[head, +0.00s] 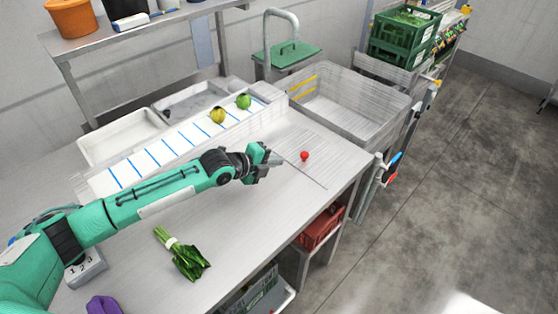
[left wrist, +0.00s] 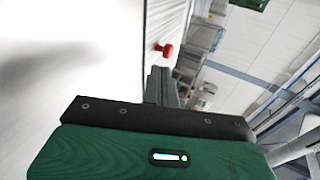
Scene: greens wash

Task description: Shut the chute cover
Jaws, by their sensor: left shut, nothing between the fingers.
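A red knob (head: 304,155) stands on a flat grey ribbed panel (head: 305,137) in the worktop, beside the sink. I take this panel to be the chute cover; I cannot tell how far open it is. In the left wrist view the red knob (left wrist: 165,50) shows just beyond my fingertips. My left gripper (head: 274,160) is shut and empty, low over the worktop, a little left of the knob and apart from it. Its fingers (left wrist: 161,82) are together in the left wrist view. My right gripper is out of view.
The sink basin (head: 345,103) lies beyond the panel, with a green board (head: 288,54) and tap behind. A white blue-lined strip (head: 160,150) holds two round vegetables. Leafy greens (head: 187,259) lie at the front. The worktop's right edge drops to the floor.

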